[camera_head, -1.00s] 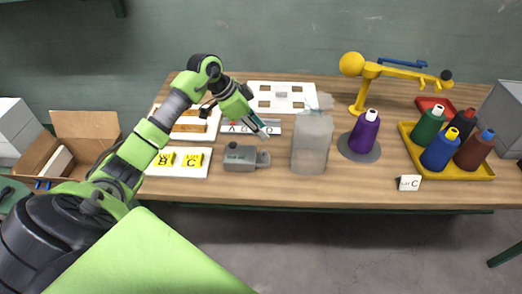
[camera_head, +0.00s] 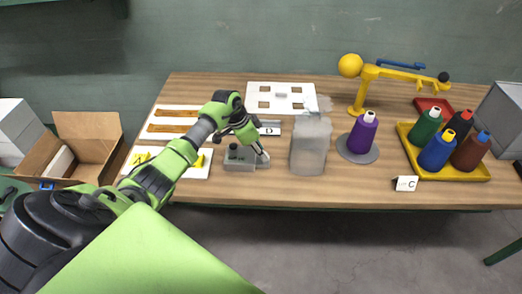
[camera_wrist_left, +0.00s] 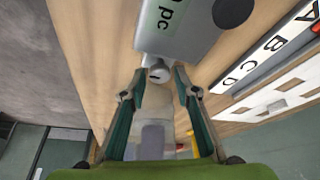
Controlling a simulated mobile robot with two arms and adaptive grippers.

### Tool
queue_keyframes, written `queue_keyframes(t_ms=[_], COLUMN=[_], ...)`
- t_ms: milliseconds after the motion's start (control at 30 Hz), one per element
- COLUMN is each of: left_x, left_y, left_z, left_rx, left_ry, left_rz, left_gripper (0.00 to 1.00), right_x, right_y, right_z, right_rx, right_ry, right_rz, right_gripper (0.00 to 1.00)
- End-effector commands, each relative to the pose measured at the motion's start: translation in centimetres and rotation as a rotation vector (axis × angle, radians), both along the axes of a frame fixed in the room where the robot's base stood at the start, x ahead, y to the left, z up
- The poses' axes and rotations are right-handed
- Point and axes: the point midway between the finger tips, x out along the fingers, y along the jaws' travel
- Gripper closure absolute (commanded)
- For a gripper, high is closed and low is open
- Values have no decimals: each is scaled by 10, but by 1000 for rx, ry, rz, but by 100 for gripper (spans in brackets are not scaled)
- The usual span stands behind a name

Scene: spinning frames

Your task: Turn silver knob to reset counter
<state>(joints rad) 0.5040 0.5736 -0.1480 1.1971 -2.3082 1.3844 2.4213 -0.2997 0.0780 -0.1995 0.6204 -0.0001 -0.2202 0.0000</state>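The counter is a small grey box (camera_head: 240,163) near the front of the table, with a dark round part on top. My left gripper (camera_head: 263,157) is at the counter's right end. In the left wrist view its two fingers (camera_wrist_left: 157,78) are apart, one on each side of the knob. Gaps seem to remain, but contact is hard to judge. My right gripper is not in view.
A translucent grey block (camera_head: 310,160) stands just right of the gripper. Further right are a purple bobbin (camera_head: 363,135) on a grey disc, a yellow stand (camera_head: 362,90) and a yellow tray (camera_head: 455,173) with several bobbins. A lettered strip (camera_head: 270,129) lies behind the counter.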

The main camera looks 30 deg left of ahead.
Motion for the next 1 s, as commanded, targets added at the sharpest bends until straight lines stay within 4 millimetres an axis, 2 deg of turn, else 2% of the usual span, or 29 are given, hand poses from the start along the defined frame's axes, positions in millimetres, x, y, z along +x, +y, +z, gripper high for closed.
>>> queue_keyframes(t_ms=[367,500,767,1000], left_x=[2,2,2,3], left_y=[-1,-1,-1,1], left_z=[-6,-6,-6,-7], left_rx=[1,1,1,2], left_ry=[-1,-1,-1,-2], left_rz=[-1,-1,-9,-93], left_gripper=[71,100,100,100], right_x=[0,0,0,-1], right_y=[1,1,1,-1], right_z=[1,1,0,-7], right_rx=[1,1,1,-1], right_ry=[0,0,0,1], right_rz=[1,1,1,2], right_gripper=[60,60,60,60])
